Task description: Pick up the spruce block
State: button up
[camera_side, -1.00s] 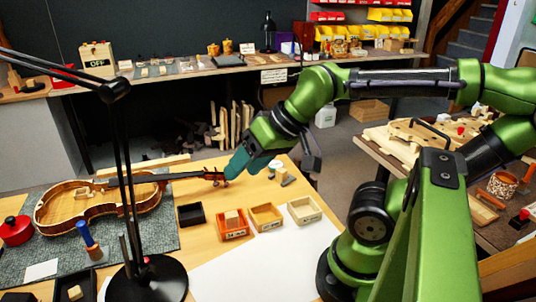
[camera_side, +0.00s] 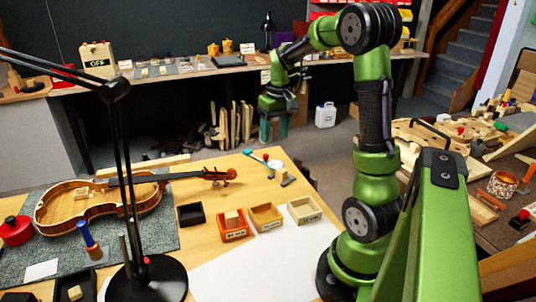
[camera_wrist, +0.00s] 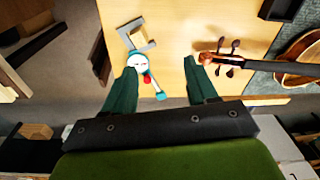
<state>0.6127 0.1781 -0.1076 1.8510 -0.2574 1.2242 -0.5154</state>
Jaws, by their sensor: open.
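Several small pale wooden blocks show in the side view, and I cannot tell which is spruce. One block (camera_side: 232,216) sits in an orange tray (camera_side: 236,238). Another block (camera_side: 75,293) lies in a black tray at the front left. My gripper (camera_side: 273,137) hangs fingers-down at the bench's far edge, away from both blocks. In the wrist view my gripper (camera_wrist: 163,82) is open, its teal fingers apart, with nothing held between them.
A violin (camera_side: 98,207) lies on a grey mat, its scroll pointing right. A round white-topped item (camera_wrist: 138,62) and a teal-handled tool lie near the far edge. A black lamp (camera_side: 148,280) stands in front.

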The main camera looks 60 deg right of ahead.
jog(key=n, duration=0.2)
send_over(280, 169)
jog(key=shift+n+g, duration=0.3)
jog(key=shift+g, duration=0.2)
notch_tip(280, 169, down, 17)
jog(key=shift+d+r, duration=0.1)
jog(key=shift+r, duration=0.1)
grip_shut()
jog(key=shift+r, duration=0.15)
